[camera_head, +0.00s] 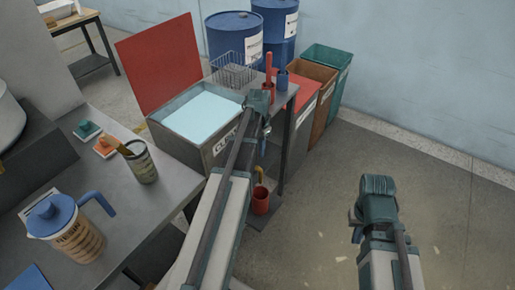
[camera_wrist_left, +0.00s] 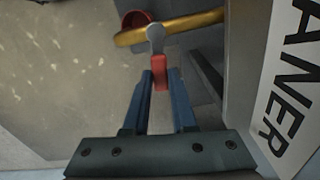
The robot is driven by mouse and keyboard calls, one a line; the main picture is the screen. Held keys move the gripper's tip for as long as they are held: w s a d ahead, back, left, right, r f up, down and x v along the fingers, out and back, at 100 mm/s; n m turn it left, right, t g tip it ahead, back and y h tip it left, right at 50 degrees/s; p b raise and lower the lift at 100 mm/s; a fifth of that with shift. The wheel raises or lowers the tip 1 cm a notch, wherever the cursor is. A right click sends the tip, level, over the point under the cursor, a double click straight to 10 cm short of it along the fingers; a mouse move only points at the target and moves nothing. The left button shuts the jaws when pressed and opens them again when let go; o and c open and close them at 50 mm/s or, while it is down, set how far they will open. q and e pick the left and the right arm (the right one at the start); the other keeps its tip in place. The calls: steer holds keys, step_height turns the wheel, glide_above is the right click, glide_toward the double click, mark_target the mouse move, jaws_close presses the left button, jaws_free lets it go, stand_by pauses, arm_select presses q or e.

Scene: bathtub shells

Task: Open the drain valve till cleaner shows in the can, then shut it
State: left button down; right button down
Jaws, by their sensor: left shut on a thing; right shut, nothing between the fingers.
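The drain valve has a red handle (camera_wrist_left: 161,73) on a grey stem above a brass pipe (camera_wrist_left: 185,26). My left gripper (camera_wrist_left: 160,85) is shut on this handle, its blue fingers at either side. The red can (camera_wrist_left: 134,20) is below the pipe; the pipe hides part of it and I cannot see cleaner in it. In the head view the can (camera_head: 261,201) stands low under the brass spout (camera_head: 260,173). The cleaner tank (camera_head: 215,150) holds pale blue liquid. My left gripper (camera_head: 262,112) is beside it, its fingers mostly hidden. My right gripper (camera_head: 377,187) is shut and empty over the floor.
A table at left holds a blue-lidded jug (camera_head: 72,230), a cup (camera_head: 141,162) and two brushes (camera_head: 104,147). A wire basket (camera_head: 234,70) sits behind the tank. Blue drums (camera_head: 235,42) and bins (camera_head: 326,67) stand behind. The floor at right is clear.

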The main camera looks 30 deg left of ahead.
arm_select(q)
steer(key=shift+s+d+m, duration=0.25)
steer(key=shift+d+m, duration=0.2)
steer(key=shift+m, duration=0.65)
steer(key=shift+s+d+m, duration=0.2)
steer(key=shift+d+m, duration=0.25)
steer(key=shift+m, duration=0.65)
steer(key=c, duration=0.7)
jaws_free()
step_height(320, 180, up, 14)
steer(key=p, duration=1.3)
steer(key=shift+f+p, duration=0.1)
steer(key=shift+p, duration=0.3)
